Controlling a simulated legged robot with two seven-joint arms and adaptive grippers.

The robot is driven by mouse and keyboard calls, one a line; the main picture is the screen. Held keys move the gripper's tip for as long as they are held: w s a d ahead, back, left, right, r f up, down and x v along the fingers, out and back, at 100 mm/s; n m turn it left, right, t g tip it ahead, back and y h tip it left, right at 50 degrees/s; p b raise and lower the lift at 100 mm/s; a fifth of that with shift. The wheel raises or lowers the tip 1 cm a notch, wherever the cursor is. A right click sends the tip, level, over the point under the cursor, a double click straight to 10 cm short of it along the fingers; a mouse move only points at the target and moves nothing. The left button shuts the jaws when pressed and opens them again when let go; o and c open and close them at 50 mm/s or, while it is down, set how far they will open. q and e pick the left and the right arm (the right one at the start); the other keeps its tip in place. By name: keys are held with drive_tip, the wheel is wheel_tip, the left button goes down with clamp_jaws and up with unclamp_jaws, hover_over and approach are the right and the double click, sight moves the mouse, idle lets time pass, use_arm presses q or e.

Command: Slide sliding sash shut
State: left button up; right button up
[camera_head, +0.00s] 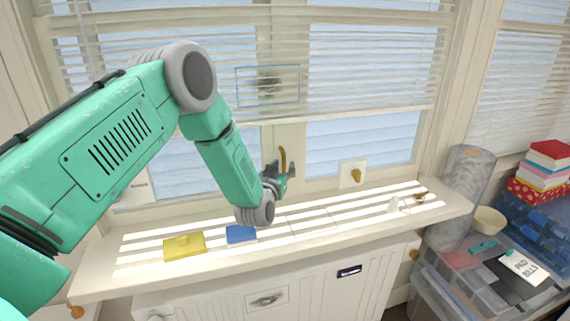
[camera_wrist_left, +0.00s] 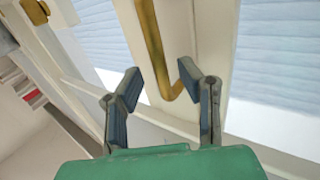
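The sliding sash belongs to the white-framed window, with a pale upright stile (camera_head: 292,142) near the middle and blue-grey slats showing behind the glass. A curved brass handle (camera_head: 283,158) stands on this stile. The handle also shows in the left wrist view (camera_wrist_left: 154,42), running down from the top with a hooked lower end. My left gripper (camera_head: 280,178) is just below the handle. In the left wrist view, its two fingers (camera_wrist_left: 158,88) are spread apart, with the handle's lower end between or just beyond them. I cannot tell whether they touch. My right gripper is not in view.
The sill (camera_head: 330,225) below carries a yellow sponge-like block (camera_head: 185,247), a blue block (camera_head: 241,234) and small items at right. A white plate with a brass knob (camera_head: 355,175) stands right of the gripper. Blinds (camera_head: 370,60) hang above. A grey roll (camera_head: 463,190) and bins stand right.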

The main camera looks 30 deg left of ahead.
use_arm(q)
drive_tip(key=shift+w+a+f, duration=0.1)
drive_tip(key=shift+w+a, duration=0.4)
drive_tip(key=shift+w, duration=0.3)
drive_tip(key=shift+d, duration=0.15)
drive_tip(key=shift+d, duration=0.1)
drive_tip(key=shift+c, duration=1.1)
clamp_jaws()
drive_tip(key=w+d+b, duration=0.6)
drive_tip(key=w+d, duration=0.2)
drive_tip(key=w, duration=0.2)
drive_tip(key=shift+d+f, duration=0.2)
drive_tip(key=shift+d, duration=0.15)
drive_tip(key=shift+o, duration=0.3)
unclamp_jaws()
drive_tip(key=shift+s+a, duration=0.1)
drive_tip(key=shift+o, duration=0.8)
drive_tip(key=shift+r, duration=0.2)
